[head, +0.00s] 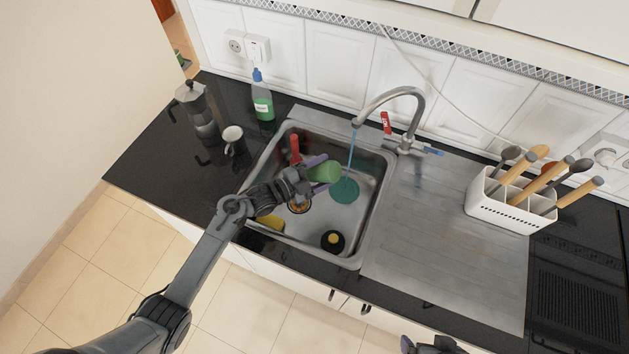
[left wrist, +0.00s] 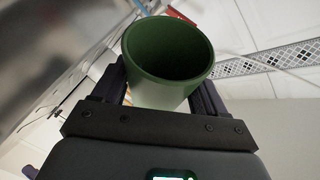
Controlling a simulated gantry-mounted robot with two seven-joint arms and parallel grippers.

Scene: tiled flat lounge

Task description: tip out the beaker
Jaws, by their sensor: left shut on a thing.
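The green beaker (head: 325,172) is held above the sink (head: 371,215), tilted over on its side. My left gripper (head: 320,174) is shut on it, with one purple finger on each side. In the left wrist view the beaker (left wrist: 168,58) sits between the fingers with its round mouth showing. Its inside looks plain dark green and I see no contents. My right gripper (head: 425,346) shows only in part at the bottom edge, so its jaws cannot be read.
The tap (head: 400,92) runs a blue stream into the sink, close right of the beaker. A teal round patch (head: 344,190) lies below. A soap bottle (head: 262,103), moka pot (head: 197,110) and mug (head: 233,140) stand left. A utensil holder (head: 497,208) stands right; the drainboard (head: 440,240) is clear.

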